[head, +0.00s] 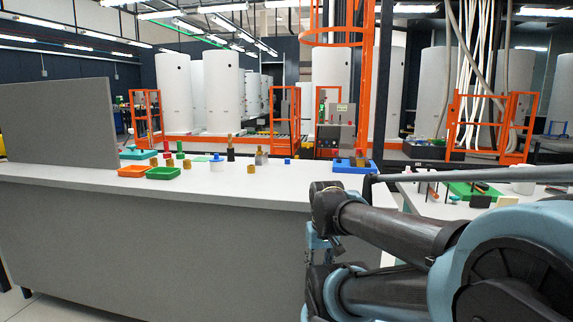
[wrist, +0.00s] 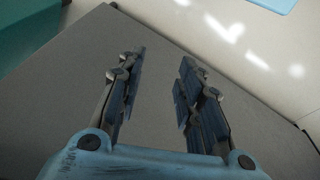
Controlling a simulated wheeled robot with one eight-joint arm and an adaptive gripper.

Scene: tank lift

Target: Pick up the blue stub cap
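A small blue piece (head: 287,161), which looks like the blue stub cap, stands on the long white-topped table (head: 260,185), right of the middle of its top. It is too small to make out its shape. A white jar with a blue top (head: 216,163) stands further left on the same table. In the wrist view my gripper (wrist: 163,72) is open, with its two dark fingers apart and nothing between them. A plain grey surface lies beyond the fingers. The blue stub cap cannot be made out in the wrist view.
Orange (head: 132,171) and green (head: 163,173) trays, a dark bottle (head: 230,150) and several small blocks stand on the table. A blue tray (head: 353,166) is at its right end. A grey upright panel (head: 60,122) closes the left. A second, cluttered table (head: 425,205) is at right.

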